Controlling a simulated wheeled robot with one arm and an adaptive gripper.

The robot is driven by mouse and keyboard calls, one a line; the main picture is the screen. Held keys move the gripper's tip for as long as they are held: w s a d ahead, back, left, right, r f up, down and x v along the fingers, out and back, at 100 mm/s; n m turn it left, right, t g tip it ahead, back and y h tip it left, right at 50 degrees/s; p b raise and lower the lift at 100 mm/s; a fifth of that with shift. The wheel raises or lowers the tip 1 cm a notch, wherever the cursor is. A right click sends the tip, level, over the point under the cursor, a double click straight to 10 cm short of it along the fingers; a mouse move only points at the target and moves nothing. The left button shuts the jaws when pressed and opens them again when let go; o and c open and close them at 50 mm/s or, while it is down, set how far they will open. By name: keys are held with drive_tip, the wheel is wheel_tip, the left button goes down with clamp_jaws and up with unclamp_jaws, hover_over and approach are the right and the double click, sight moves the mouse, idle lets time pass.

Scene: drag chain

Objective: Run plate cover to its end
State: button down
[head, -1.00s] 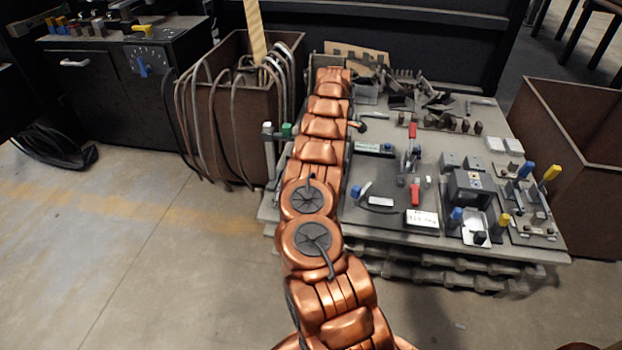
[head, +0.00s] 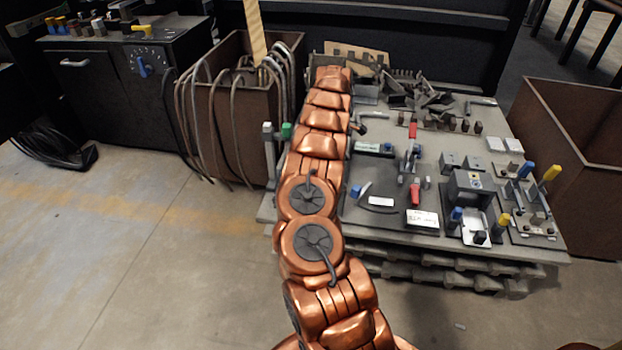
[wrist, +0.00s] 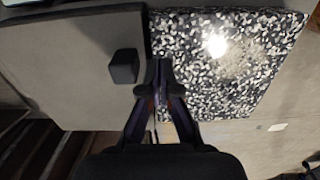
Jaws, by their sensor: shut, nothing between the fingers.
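In the wrist view my gripper (wrist: 158,78) is shut, with no object between its fingertips. The tips are close to the seam between a flat grey panel (wrist: 75,50) on the left and a black-and-white speckled plate (wrist: 225,65) on the right. A small dark block (wrist: 124,66) stands on the grey panel, just left of the fingertips, with a narrow gap in the picture. Which of the two is the plate cover I cannot tell for sure. In the head view my copper arm reaches over the bench, and my gripper is hidden beyond it.
The grey bench (head: 455,102) carries several levers, knobs and dark metal pieces right of my arm. A brown bin with cables (head: 240,125) stands close on the left, another brown bin (head: 580,150) on the right. Open floor (head: 120,250) lies front left.

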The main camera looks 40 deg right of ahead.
wheel_tip(320, 180, up, 8)
drive_tip(key=p, duration=0.3)
idle(0.7)
drive_tip(key=shift+f, duration=0.1)
